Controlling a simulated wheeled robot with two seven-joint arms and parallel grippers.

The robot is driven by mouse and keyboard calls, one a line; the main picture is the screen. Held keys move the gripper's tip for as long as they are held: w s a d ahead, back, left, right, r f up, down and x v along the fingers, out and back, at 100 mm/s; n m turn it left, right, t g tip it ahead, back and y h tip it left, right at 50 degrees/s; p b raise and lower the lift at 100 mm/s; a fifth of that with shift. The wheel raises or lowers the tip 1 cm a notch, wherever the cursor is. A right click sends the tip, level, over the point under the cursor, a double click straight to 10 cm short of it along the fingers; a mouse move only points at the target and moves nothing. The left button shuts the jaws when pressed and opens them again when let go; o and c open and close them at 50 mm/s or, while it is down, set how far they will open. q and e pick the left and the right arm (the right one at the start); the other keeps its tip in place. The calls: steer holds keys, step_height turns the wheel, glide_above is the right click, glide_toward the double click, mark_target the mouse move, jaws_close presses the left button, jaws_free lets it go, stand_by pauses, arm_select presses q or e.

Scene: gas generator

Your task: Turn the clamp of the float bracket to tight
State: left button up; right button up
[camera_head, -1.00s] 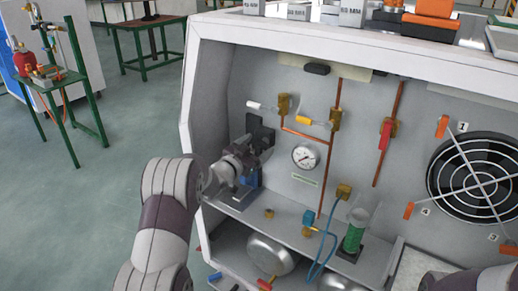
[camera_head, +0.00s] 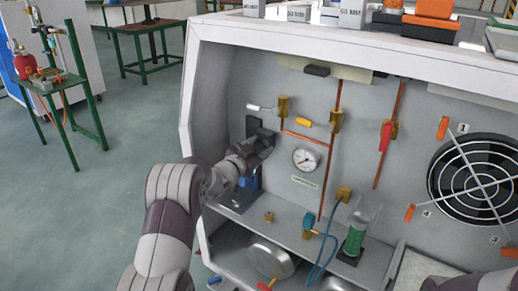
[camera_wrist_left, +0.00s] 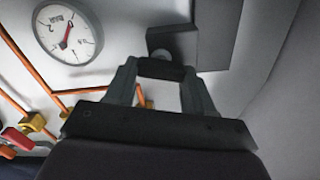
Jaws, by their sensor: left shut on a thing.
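My right gripper is out of view.
A pressure gauge (camera_head: 306,159) sits right of the gripper, with copper pipes (camera_head: 328,175) and valves around it. A green cylinder (camera_head: 354,240) stands on the shelf. The cabinet's left wall (camera_head: 207,105) is close to my arm.

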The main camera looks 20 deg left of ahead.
arm_select(q)
steer(key=m+b, duration=0.1)
steer(key=m, duration=0.1)
steer(key=m+b, duration=0.1)
steer(key=shift+d+f+m+b, duration=0.15)
steer(key=shift+f+m+b, duration=0.15)
steer(key=shift+m, duration=0.1)
steer(key=m+b, duration=0.2)
steer(key=m, duration=0.1)
steer(key=shift+f+m+b, duration=0.1)
steer(key=shift+m+b, duration=0.25)
steer(key=shift+m, duration=0.05)
steer(key=m+b, duration=0.2)
steer(key=m, duration=0.1)
steer(key=shift+s+d+f+b, duration=0.1)
steer(key=shift+b, duration=0.3)
steer(key=shift+m+b, duration=1.25)
steer(key=shift+m, duration=0.65)
steer(key=o, duration=1)
steer(key=shift+o, duration=0.2)
